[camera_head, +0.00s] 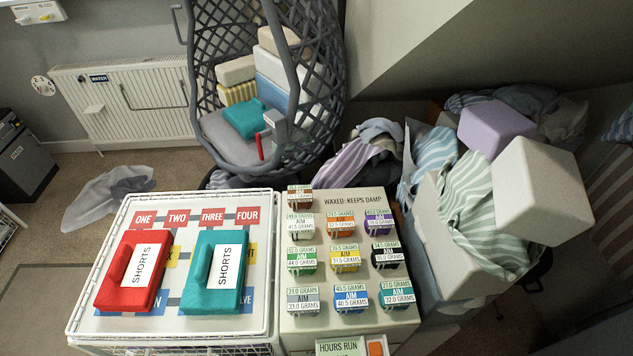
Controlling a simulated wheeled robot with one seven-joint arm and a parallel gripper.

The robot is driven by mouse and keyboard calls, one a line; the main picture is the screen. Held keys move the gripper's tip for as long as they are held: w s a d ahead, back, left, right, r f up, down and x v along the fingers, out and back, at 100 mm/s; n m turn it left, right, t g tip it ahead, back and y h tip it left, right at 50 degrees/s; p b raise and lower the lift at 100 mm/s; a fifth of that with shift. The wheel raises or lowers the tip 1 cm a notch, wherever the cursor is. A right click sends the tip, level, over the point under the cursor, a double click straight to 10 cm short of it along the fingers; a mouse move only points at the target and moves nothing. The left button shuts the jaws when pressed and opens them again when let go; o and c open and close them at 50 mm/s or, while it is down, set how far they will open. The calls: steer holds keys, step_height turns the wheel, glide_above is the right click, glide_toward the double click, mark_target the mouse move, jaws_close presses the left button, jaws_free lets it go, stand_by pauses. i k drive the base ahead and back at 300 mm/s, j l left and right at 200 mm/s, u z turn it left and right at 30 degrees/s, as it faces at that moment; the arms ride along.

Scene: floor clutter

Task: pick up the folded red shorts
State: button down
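The folded red shorts (125,297) lie flat on the left part of a white wire-rimmed tray top (270,265). A white label reading SHORTS is on their upper face, with its text running up the picture. Folded teal shorts (208,301) with the same kind of label lie to their right, with a narrow gap between. The printed board under both shows numbered words, partly covered by the shorts. My gripper is not in view.
Several small labelled blocks (344,259) stand on a pale board right of the tray. A hanging chair (327,70) holds folded items behind. Striped cloths (470,195) and pale blocks (540,190) are heaped at the right. A grey cloth (105,195) lies on the floor at left.

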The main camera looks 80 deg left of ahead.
mark_target(129, 284)
steer(key=u, duration=3.7)
